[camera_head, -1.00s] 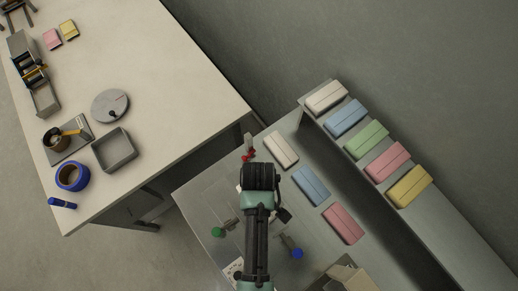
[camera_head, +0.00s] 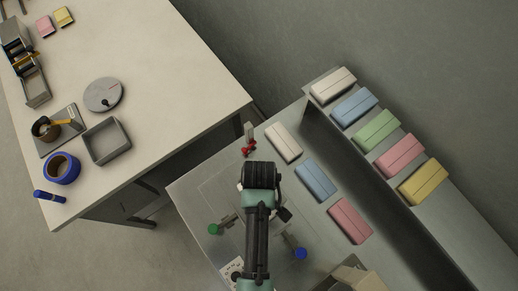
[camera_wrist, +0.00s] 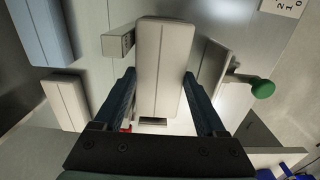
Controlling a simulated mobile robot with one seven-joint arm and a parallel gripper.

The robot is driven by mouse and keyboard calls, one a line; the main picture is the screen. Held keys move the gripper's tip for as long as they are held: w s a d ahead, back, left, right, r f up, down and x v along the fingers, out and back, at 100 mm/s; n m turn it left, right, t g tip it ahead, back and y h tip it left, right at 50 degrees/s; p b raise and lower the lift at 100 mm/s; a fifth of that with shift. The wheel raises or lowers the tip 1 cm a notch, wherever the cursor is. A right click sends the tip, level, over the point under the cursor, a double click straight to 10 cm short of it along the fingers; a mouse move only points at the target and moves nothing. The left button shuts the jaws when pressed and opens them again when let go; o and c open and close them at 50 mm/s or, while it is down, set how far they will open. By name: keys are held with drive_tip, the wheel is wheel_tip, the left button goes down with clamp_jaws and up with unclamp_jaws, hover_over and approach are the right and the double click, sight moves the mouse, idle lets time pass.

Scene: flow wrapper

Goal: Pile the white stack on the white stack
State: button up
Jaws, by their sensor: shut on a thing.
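My gripper (camera_wrist: 160,78) is shut on a white stack (camera_wrist: 164,50), a pale block with a lengthwise seam, held between its two fingers in the wrist view. In the head view my arm hides most of the gripper and this stack. Another white stack (camera_head: 283,142) lies on the grey lower surface, above and right of my gripper; it also shows at the left of the wrist view (camera_wrist: 66,102). A third white stack (camera_head: 333,85) lies at the upper end of the raised shelf. I cannot tell how high the held stack is.
Blue (camera_head: 316,180) and pink (camera_head: 350,220) stacks line up below the loose white one. The raised shelf (camera_head: 455,232) carries blue, green, pink and yellow stacks. Green (camera_head: 214,229) and blue (camera_head: 301,253) knobs and a red part (camera_head: 249,148) stand near my arm.

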drive_tip(key=shift+f, duration=0.2)
idle(0.6)
drive_tip(key=o, duration=1.2)
drive_tip(key=shift+o, duration=0.2)
wheel_tip(320, 180, up, 13)
drive_tip(key=shift+b, duration=0.4)
